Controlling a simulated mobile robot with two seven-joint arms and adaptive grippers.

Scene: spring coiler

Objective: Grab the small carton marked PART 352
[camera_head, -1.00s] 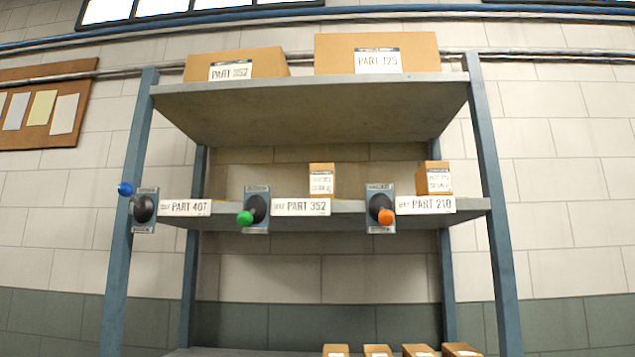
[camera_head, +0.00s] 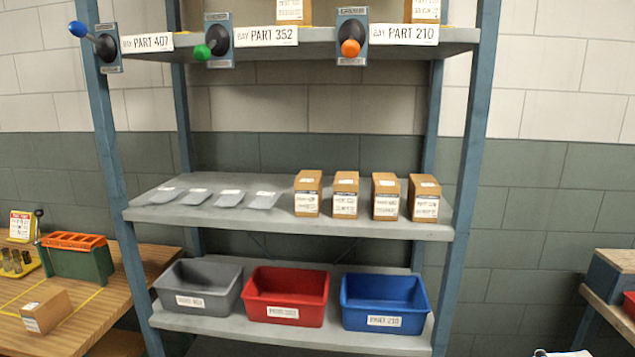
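Several small brown cartons stand in a row on the right half of the middle shelf: one carton (camera_head: 308,185), a second (camera_head: 345,188), a third (camera_head: 385,190) and a fourth (camera_head: 424,193). Their white labels are too small to read surely, so I cannot tell which is marked PART 352. Above, a BAY PART 352 sign (camera_head: 266,36) is on the upper shelf edge. A carton (camera_head: 294,13) stands above this sign, and another carton (camera_head: 425,11) stands above the BAY PART 210 sign; both are cut off by the top edge. Neither gripper is in view.
Blue, green and orange-knobbed levers (camera_head: 350,46) stick out from the upper shelf. Flat grey pieces (camera_head: 230,199) lie left of the cartons. Grey, red (camera_head: 286,297) and blue bins sit on the lower shelf. A wooden table (camera_head: 95,310) with another carton (camera_head: 47,311) is at left.

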